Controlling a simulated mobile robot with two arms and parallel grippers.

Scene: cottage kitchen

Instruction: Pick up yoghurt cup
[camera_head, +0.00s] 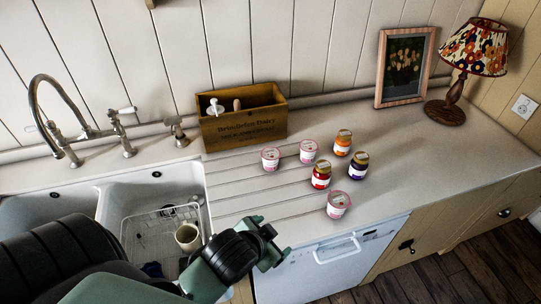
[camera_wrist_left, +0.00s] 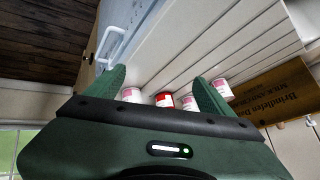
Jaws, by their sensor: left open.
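Three white-and-pink yoghurt cups stand upright on the counter. One cup (camera_head: 338,205) is near the front edge above the dishwasher; the other two, a left cup (camera_head: 271,159) and a right cup (camera_head: 309,152), stand farther back by the wooden box. My left gripper (camera_head: 268,243) is open and empty, in front of the counter edge and to the left of the front cup, apart from it. In the left wrist view my left gripper (camera_wrist_left: 157,76) shows its two spread fingers, with cups (camera_wrist_left: 131,95) and a red jar (camera_wrist_left: 164,100) beyond, partly hidden by the gripper body. My right gripper is not in view.
A red jar (camera_head: 321,175), an orange jar (camera_head: 343,142) and a purple jar (camera_head: 358,166) stand among the cups. A wooden box (camera_head: 243,127) is behind them. The sink (camera_head: 110,205) is at left, a lamp (camera_head: 472,58) and picture (camera_head: 404,68) at back right. The right counter is clear.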

